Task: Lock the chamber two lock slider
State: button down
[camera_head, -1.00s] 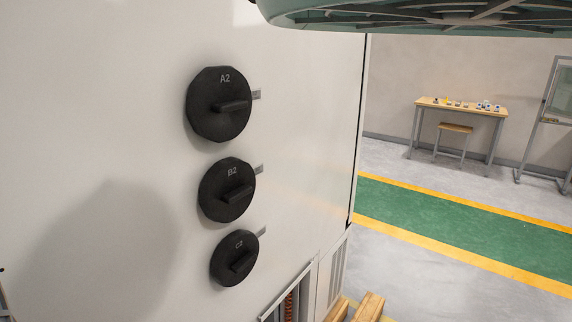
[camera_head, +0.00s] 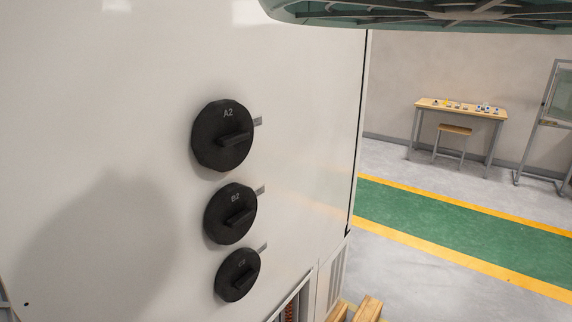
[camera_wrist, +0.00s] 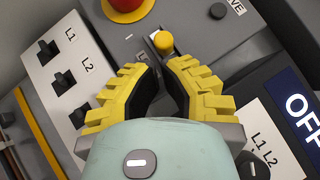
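In the wrist view, my gripper (camera_wrist: 158,70) has yellow toothed fingers, apart with nothing between their tips. A yellow round-topped control (camera_wrist: 163,41) sits on the grey panel just beyond the gap. To the left, a white plate (camera_wrist: 62,76) carries black sliders beside the labels L1 (camera_wrist: 70,34) and L2 (camera_wrist: 88,64). A second white plate (camera_wrist: 262,125) with L1 and L2 labels is at the lower right, with a dark knob (camera_wrist: 252,166) partly cut off. I cannot tell which slider belongs to chamber two. The gripper is not visible in the head view.
A red button (camera_wrist: 125,8) on a yellow base and a blue OFF sign (camera_wrist: 300,112) flank the gripper. In the head view, a white wall bears black knobs A2 (camera_head: 222,150), B2 (camera_head: 229,224) and C2 (camera_head: 236,284). Open floor (camera_head: 460,215) lies to the right.

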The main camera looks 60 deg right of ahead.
jog(key=shift+a, duration=0.1)
jog(key=shift+a+b, duration=0.7)
jog(key=shift+a, duration=0.55)
jog(key=shift+f, duration=0.1)
